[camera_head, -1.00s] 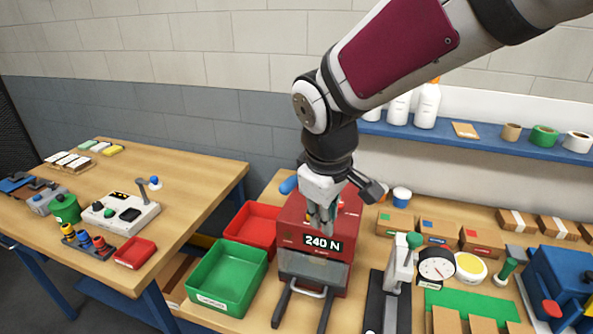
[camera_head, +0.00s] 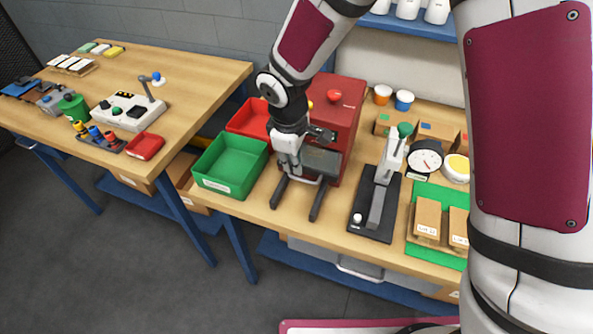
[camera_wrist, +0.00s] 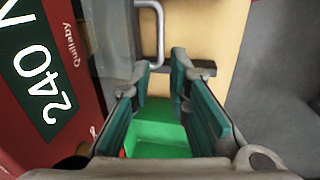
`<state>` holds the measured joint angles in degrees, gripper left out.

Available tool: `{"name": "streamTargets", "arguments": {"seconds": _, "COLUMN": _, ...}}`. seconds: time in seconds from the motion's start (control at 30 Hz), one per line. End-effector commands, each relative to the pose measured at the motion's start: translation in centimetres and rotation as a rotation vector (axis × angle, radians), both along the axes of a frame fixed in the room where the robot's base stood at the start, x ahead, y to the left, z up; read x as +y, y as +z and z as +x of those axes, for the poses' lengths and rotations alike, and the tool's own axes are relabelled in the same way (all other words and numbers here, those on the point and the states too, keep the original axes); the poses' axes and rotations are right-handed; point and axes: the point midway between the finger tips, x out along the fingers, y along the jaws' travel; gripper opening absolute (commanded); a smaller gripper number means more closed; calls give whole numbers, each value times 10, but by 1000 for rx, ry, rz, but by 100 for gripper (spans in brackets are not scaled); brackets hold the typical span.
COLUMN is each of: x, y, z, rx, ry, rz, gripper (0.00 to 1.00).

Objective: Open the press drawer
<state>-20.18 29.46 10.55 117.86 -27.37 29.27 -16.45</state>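The red press (camera_head: 350,104) stands on the workbench, its "240 N" display large in the wrist view (camera_wrist: 45,85). Its grey drawer front (camera_head: 322,160) sits low between two dark rails that stick out forward. The drawer's pale bar handle (camera_wrist: 160,30) shows at the top of the wrist view, beyond my fingertips and not between them. My gripper (camera_head: 284,172) hangs in front of the left part of the press and partly hides it. In the wrist view my gripper (camera_wrist: 162,78) is open, with a gap between its green-padded fingers. The drawer looks shut.
A green bin (camera_head: 230,165) and a red bin (camera_head: 250,118) stand left of the press. A black-based lever stand (camera_head: 376,205) is at its right. Beyond it are a dial gauge (camera_head: 426,158) and boxes on a green mat (camera_head: 437,190). Grey floor is clear in front.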

Motion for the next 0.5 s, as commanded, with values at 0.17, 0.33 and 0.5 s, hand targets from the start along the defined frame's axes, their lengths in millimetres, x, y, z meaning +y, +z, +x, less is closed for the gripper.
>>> {"name": "streamTargets", "arguments": {"seconds": 0.17, "x": -2, "y": -32, "z": 4, "rx": 3, "ry": 0, "rz": -1, "gripper": 16}}
{"name": "streamTargets", "arguments": {"seconds": 0.33, "x": -3, "y": -50, "z": 8, "rx": 1, "ry": 0, "rz": 0, "gripper": 16}}
{"name": "streamTargets", "arguments": {"seconds": 0.5, "x": -4, "y": -57, "z": 9, "rx": 0, "ry": -1, "rz": 0, "gripper": 16}}
